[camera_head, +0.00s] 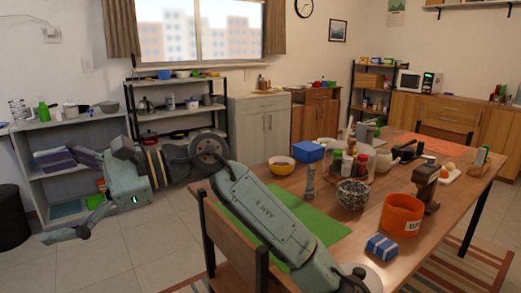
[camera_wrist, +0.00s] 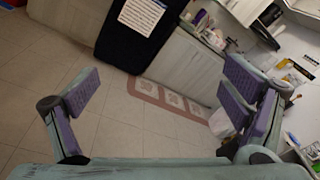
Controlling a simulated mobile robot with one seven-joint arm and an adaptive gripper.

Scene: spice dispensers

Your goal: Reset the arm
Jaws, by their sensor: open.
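My gripper (camera_head: 60,196) is at the left in the head view, held out over the floor in front of the grey shelf unit. Its two fingers are spread wide with nothing between them. In the wrist view my gripper (camera_wrist: 158,95) also shows open, with purple pads and bare tiled floor and a patterned mat beyond. My arm reaches from the lower right across the near left side of the table, above the green mat (camera_head: 261,204) and a chair. The arm hides part of the mat and the chair.
The wooden table (camera_head: 328,188) holds an orange container (camera_head: 401,214), a speckled bowl (camera_head: 352,193), a blue box (camera_head: 308,151), a blue-and-white package (camera_head: 382,247) and several jars. A wooden chair (camera_head: 236,240) stands close under my arm. The grey shelf unit (camera_head: 75,133) is behind my gripper.

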